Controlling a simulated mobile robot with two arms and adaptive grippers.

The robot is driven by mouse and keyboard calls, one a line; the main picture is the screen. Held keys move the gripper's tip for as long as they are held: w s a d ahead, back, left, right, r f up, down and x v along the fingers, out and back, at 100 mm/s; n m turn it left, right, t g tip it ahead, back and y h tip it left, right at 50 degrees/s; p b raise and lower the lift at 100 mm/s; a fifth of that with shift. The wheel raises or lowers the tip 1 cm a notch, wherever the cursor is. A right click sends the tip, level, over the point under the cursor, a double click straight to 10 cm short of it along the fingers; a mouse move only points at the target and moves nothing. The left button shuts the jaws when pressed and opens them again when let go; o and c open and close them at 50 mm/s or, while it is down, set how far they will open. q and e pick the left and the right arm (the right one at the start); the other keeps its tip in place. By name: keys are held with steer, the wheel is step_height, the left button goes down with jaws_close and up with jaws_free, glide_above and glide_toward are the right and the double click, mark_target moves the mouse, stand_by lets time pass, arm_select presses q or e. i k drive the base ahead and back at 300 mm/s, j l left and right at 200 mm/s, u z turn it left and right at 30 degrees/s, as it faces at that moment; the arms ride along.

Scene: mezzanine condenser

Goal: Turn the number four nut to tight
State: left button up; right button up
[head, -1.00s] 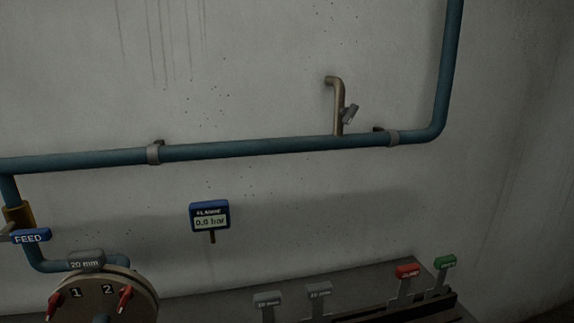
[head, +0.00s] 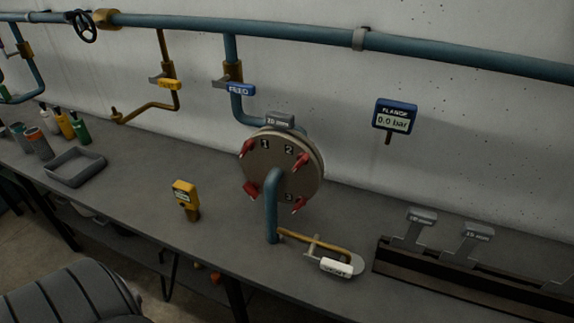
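The round tan flange (head: 264,176) stands upright on the bench in the middle of the head view, with a blue pipe (head: 271,210) running down in front of it. Red nuts sit around its face: one by the number 1 (head: 247,148), one by the number 2 (head: 300,161), one by the number 3 (head: 299,204), and one at the lower left (head: 251,189). No number shows clearly by the lower left nut. A grey tag reading 20 mm (head: 280,120) is at the flange's top. Neither of my grippers is in view.
A blue flange gauge (head: 394,116) reads 0.0 bar. Grey-tagged tools stand in a rack (head: 450,283) at the right. A yellow device (head: 186,198), a grey tray (head: 75,167) and several bottles are on the bench (head: 135,200) to the left. A stool (head: 75,295) is at the lower left.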

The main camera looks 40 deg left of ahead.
mark_target(251, 188)
steer(key=u, duration=1.45)
